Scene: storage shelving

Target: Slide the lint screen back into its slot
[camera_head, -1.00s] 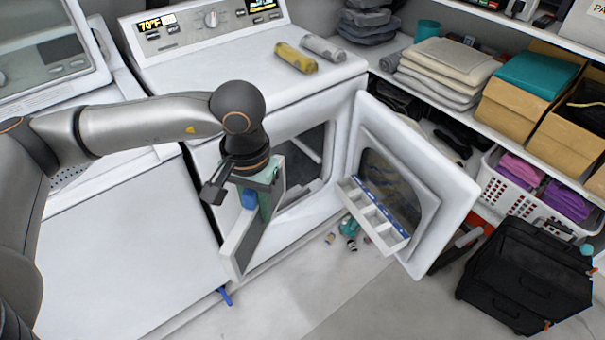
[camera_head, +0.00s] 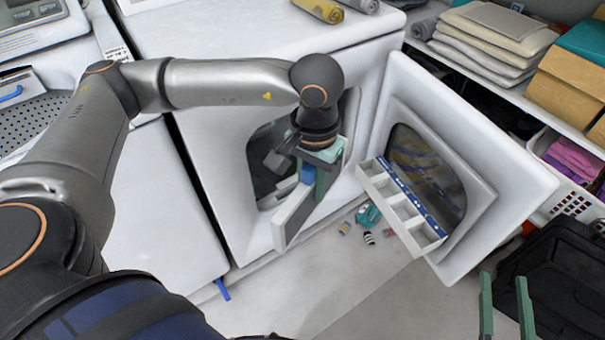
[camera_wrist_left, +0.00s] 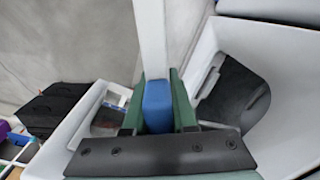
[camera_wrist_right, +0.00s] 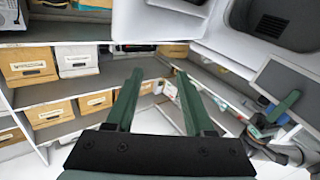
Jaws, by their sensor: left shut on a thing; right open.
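The lint screen (camera_head: 290,218), a flat panel with a pale frame and a blue grip (camera_head: 308,175), is held tilted in front of the dryer opening (camera_head: 268,170). My left gripper (camera_head: 320,180) is shut on it at the blue grip. In the left wrist view the blue grip (camera_wrist_left: 158,105) sits between the green fingers. The screen's mesh face (camera_wrist_right: 290,82) shows in the right wrist view. My right gripper (camera_head: 505,295) is open and empty at the lower right, in front of the open door. I cannot make out the slot; my left gripper and the screen cover part of the opening.
The open dryer door (camera_head: 520,185) stands to the right, with a white compartment tray (camera_head: 430,240) at its inner side. Small items (camera_head: 367,214) lie on the floor below. A black case (camera_head: 560,275) and shelves with boxes (camera_head: 560,85) are at the right.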

